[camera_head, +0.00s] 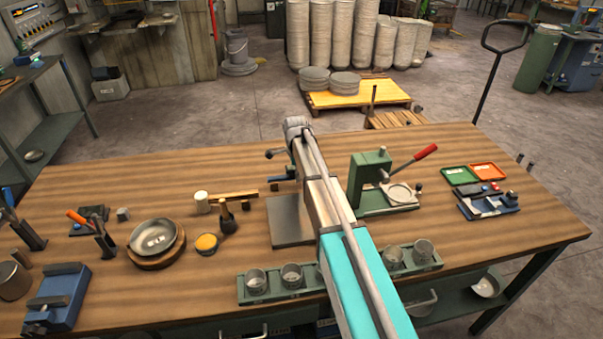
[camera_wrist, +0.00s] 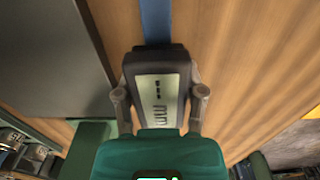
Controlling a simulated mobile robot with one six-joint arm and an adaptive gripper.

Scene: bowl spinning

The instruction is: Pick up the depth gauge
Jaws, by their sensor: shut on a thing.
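The depth gauge (camera_wrist: 157,62) shows in the wrist view as a dark grey body with a pale face marked "mm". A blue strip (camera_wrist: 155,20) runs from its far end to the top edge of the picture. My gripper (camera_wrist: 160,93) has one finger on each side of the gauge and is shut on it. The near end of the gauge meets a green part at the bottom of the view. In the head view my arm hides the gripper and most or all of the gauge. I cannot tell whether the gauge touches the table.
A grey plate (camera_head: 287,222) lies left of my arm on the wooden table (camera_head: 450,235). A green press (camera_head: 370,180) with a red-handled lever stands right of it. A green rack (camera_head: 285,294) with several cups lies in front. A metal bowl (camera_head: 153,236) sits farther left.

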